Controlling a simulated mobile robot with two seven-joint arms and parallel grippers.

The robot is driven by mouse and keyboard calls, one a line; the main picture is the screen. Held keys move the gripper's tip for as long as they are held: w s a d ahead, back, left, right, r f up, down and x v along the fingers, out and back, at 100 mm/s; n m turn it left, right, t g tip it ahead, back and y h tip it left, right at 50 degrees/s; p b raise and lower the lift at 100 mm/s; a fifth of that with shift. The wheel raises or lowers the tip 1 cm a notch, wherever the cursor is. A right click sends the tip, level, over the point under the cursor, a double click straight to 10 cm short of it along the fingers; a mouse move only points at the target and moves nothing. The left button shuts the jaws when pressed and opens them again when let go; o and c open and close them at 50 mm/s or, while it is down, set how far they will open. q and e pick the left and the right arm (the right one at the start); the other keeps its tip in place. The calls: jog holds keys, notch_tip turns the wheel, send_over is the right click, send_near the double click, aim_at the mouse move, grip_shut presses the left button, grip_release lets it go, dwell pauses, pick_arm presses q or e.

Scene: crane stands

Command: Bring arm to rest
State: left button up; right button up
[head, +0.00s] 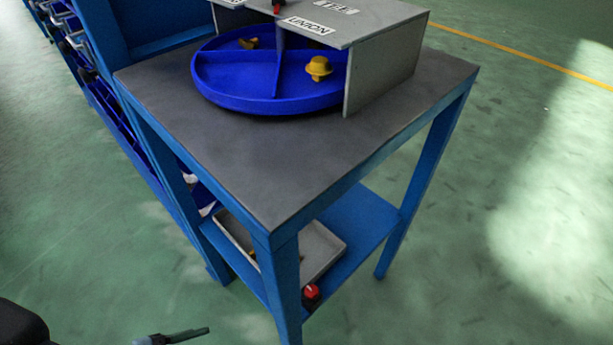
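Part of what looks like my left gripper (182,335) shows at the bottom edge, left of the middle. It is low over the green floor, in front of and apart from the blue-framed table (270,170). Only a thin dark finger and a grey-blue piece show, so I cannot tell whether it is open or shut. I see nothing held in it. My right gripper is not in view.
A blue divided round tray (235,75) on the table holds yellow fittings (318,68), partly under a grey labelled cover (385,70). The lower shelf (360,215) bears a grey tray (322,245) and a red-topped item (311,292). Floor at right is clear.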

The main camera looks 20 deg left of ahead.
pick_arm(q)
jog(key=s+a+f+n+g+y, duration=0.2)
jog(key=s+a+f+y, duration=0.2)
jog(key=s+a, duration=0.25)
jog(key=s+a+f+n+g+y, duration=0.25)
jog(key=s+a+f, duration=0.2)
jog(key=s, duration=0.35)
jog(key=s+d+n+t, duration=0.25)
jog(key=d+n, duration=0.65)
jog(key=d, duration=0.5)
jog(key=w+r+t+p, duration=0.1)
jog(key=w+r+p, duration=0.2)
jog(key=r+p, duration=1)
jog(key=w+r+t+p, duration=0.1)
jog(key=w+r+p, duration=0.2)
jog(key=r+p, duration=1.1)
jog(key=shift+w+d+p, duration=0.4)
jog(key=shift+p, duration=0.05)
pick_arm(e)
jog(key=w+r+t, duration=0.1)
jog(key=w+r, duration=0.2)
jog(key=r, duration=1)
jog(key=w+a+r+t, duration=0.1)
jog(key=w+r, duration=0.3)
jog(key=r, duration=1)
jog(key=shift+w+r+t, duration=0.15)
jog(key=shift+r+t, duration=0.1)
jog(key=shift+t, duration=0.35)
pick_arm(q)
jog(key=shift+y, duration=0.25)
